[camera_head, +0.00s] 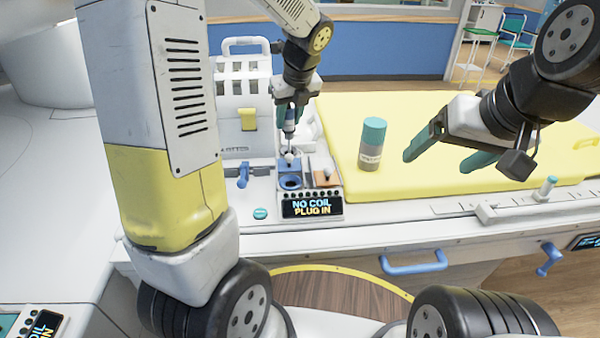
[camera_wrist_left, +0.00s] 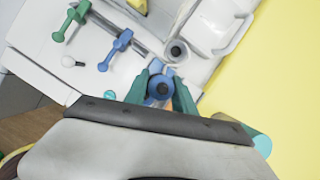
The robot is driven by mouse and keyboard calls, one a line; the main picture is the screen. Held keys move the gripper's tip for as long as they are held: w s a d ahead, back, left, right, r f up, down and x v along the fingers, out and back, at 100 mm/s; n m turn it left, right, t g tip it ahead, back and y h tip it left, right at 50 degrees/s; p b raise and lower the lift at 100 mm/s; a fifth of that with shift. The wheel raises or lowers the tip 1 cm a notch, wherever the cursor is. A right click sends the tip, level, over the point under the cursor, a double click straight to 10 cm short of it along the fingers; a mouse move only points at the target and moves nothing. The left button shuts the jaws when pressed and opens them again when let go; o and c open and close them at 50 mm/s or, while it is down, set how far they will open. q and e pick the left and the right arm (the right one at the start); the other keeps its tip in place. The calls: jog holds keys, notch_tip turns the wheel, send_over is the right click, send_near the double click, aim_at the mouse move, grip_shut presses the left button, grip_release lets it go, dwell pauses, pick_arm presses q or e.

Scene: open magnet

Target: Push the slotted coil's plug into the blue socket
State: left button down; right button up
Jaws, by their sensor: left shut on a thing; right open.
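My left gripper (camera_head: 290,112) is shut on a plug (camera_head: 289,124), which it holds upright above the socket block. The plug shows as a blue round end between the teal fingers in the left wrist view (camera_wrist_left: 160,88). The blue socket (camera_head: 290,182) is a round opening on the console, below the plug; a gap shows between them. An orange socket (camera_head: 325,179) lies to its right. The white slotted coil (camera_head: 243,84) stands behind at the left. The console's display (camera_head: 312,207) reads "NO COIL PLUG IN". My right gripper (camera_head: 442,150) is open and empty above the yellow pad.
A grey bottle with a teal cap (camera_head: 371,144) stands on the yellow pad (camera_head: 430,118), right of the sockets. A blue clamp knob (camera_head: 243,175) sits left of the console. A blue handle (camera_head: 413,264) is on the table's front side. The pad's middle is clear.

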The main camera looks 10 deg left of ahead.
aim_at(289, 127)
pick_arm(q)
jog(key=shift+s+d, duration=0.2)
jog(key=shift+s, duration=0.6)
jog(key=shift+s+d, duration=0.25)
jog(key=shift+s, duration=0.55)
jog(key=shift+s+d, duration=0.2)
jog(key=shift+s, duration=0.6)
jog(key=shift+f, duration=4.95)
jog(key=shift+f, duration=1.7)
jog(key=shift+w, duration=0.1)
jog(key=c, duration=0.9)
grip_release()
jog(key=shift+c, duration=0.2)
